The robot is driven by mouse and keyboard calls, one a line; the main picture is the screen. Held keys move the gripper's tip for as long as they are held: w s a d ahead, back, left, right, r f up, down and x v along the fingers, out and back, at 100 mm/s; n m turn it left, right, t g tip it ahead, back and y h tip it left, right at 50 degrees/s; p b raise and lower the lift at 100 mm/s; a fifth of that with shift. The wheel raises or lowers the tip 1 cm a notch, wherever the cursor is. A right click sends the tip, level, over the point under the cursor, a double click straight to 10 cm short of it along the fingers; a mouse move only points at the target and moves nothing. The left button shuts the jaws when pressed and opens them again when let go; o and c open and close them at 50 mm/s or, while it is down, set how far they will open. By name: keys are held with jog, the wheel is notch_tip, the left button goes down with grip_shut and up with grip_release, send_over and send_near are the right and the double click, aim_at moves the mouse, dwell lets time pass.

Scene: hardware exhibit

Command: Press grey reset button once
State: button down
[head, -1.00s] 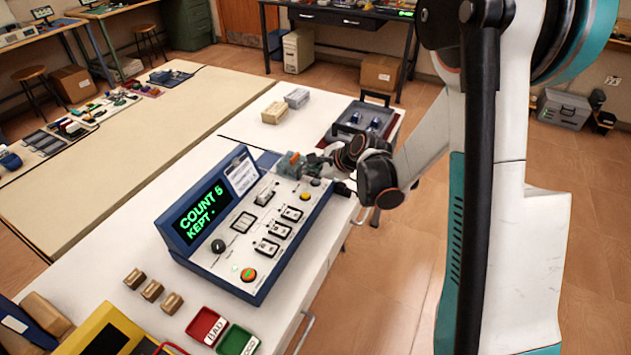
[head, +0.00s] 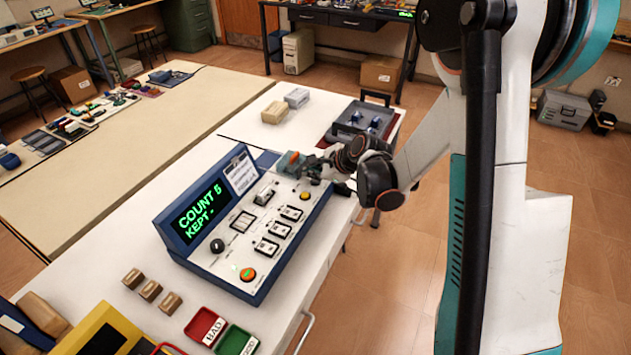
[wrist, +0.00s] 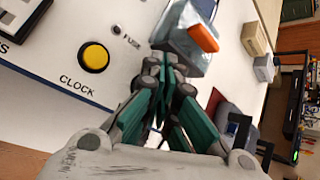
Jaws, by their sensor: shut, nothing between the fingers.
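The blue-framed control panel (head: 206,262) lies tilted on the white bench, its screen (head: 202,208) reading "COUNT 5" and a "KEPT" line. A yellow button (head: 304,196) sits near its far right corner; in the wrist view this button (wrist: 94,56) is labelled CLOCK. My gripper (head: 308,168) is over the panel's far right end, just beyond the yellow button. In the wrist view my gripper (wrist: 168,68) has its fingers together and empty, beside a silver block with an orange top (wrist: 198,42). I cannot make out the grey reset button; the fingers may hide it.
A small fuse cap (wrist: 117,30) sits by the yellow button. Red (head: 206,324) and green (head: 237,340) trays lie in front. A grey tray (head: 345,125) stands behind.

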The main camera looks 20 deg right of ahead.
aim_at(314, 182)
jog(key=shift+f+b, duration=0.5)
dwell(0.5)
jog(key=shift+r, duration=0.15)
jog(key=shift+r+p, duration=0.55)
jog(key=shift+r, duration=0.2)
jog(key=shift+r+p, duration=1.65)
jog(key=shift+r, duration=0.85)
